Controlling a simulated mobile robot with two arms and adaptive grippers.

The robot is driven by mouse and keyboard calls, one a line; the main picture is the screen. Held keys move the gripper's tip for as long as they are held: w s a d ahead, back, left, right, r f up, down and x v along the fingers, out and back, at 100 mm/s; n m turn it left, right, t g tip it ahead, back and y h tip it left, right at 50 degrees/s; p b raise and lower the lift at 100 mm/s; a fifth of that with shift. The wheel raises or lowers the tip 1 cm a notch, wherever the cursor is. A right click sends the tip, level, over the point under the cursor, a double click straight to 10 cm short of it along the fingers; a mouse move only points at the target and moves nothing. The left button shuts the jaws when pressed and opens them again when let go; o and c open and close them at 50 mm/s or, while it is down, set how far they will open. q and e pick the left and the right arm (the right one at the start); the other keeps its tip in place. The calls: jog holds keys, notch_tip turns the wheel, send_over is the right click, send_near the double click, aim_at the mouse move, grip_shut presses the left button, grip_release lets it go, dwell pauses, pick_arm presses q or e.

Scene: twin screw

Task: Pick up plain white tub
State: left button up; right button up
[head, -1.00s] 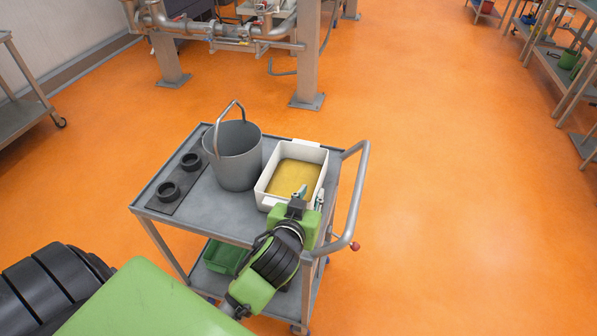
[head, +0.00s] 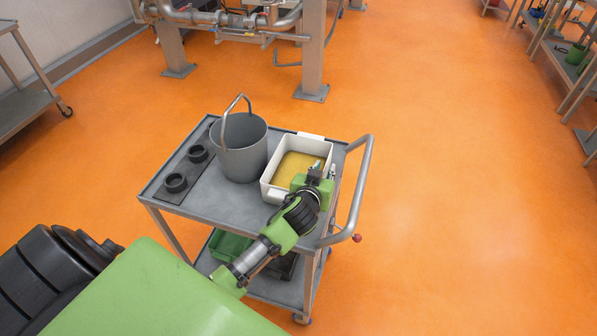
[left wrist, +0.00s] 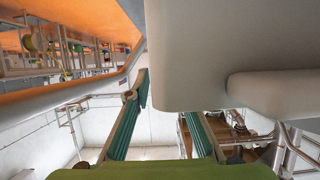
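The white tub (head: 268,190) stands on the top shelf of a grey cart, upright, with a yellow filling inside. My left gripper (head: 324,171) is at the tub's near right side, close to its rim, and hides that corner in the head view. The tub's pale wall (left wrist: 195,50) fills the upper right there, very near the fingers. I cannot tell whether they touch it. My right gripper is not in view.
A grey bucket (head: 240,155) with a raised handle stands left of the tub. Two dark rings (head: 176,182) sit on a dark mat at the cart's left. The cart's handle rail (head: 362,190) rises right of my gripper. A green bin (head: 230,244) is on the lower shelf.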

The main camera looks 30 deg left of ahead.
pick_arm(q)
jog(key=shift+w+a+f, duration=0.1)
jog(key=shift+w+f, duration=0.2)
jog(key=shift+w, duration=0.3)
jog(key=shift+c, duration=0.5)
grip_shut()
jog(key=shift+w+r, duration=0.1)
jog(key=shift+r, duration=0.1)
